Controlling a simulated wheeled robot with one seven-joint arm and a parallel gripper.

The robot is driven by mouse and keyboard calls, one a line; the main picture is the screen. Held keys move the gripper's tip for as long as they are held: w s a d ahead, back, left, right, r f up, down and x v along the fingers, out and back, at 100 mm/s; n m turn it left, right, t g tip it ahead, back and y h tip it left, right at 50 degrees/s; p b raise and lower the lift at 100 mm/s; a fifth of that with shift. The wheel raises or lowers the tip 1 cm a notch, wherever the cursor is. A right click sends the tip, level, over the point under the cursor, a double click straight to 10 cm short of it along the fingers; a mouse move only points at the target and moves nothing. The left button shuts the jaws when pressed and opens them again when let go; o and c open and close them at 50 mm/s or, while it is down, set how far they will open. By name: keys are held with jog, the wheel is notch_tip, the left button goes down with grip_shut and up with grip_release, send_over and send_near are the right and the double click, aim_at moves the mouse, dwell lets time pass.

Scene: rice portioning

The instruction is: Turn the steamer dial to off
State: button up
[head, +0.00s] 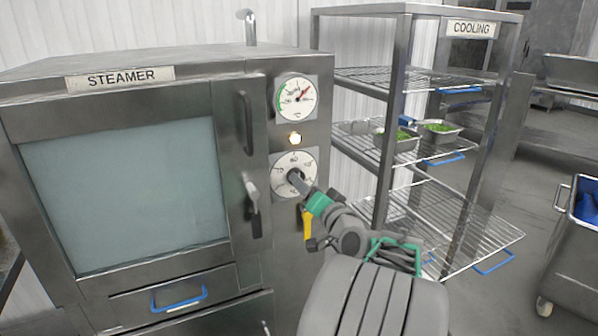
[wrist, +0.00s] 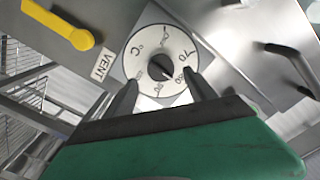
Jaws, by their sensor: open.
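The steamer (head: 130,190) is a steel cabinet with a frosted glass door, on the left in the head view. Its white round dial (head: 294,170) sits on the panel right of the door, below a lit lamp. In the wrist view the dial (wrist: 160,62) shows a dark centre knob (wrist: 160,67), marks around its face and a "°C" sign. My gripper (wrist: 163,88) is open, its two dark fingers apart at the lower left and lower right of the knob. In the head view my gripper (head: 297,180) covers part of the dial. Whether the fingers touch it, I cannot tell.
A gauge (head: 296,98) is above the lamp (head: 295,139). A yellow lever (head: 307,224) is below the dial, near a VENT label (wrist: 103,64). The door handle (head: 251,190) is left of the dial. A cooling rack (head: 400,100) with trays of green food (head: 438,128) stands right.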

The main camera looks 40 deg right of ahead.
jog(key=x, duration=0.4)
jog(key=shift+w+a, duration=0.15)
jog(key=shift+w, duration=0.05)
jog(key=c, duration=1.4)
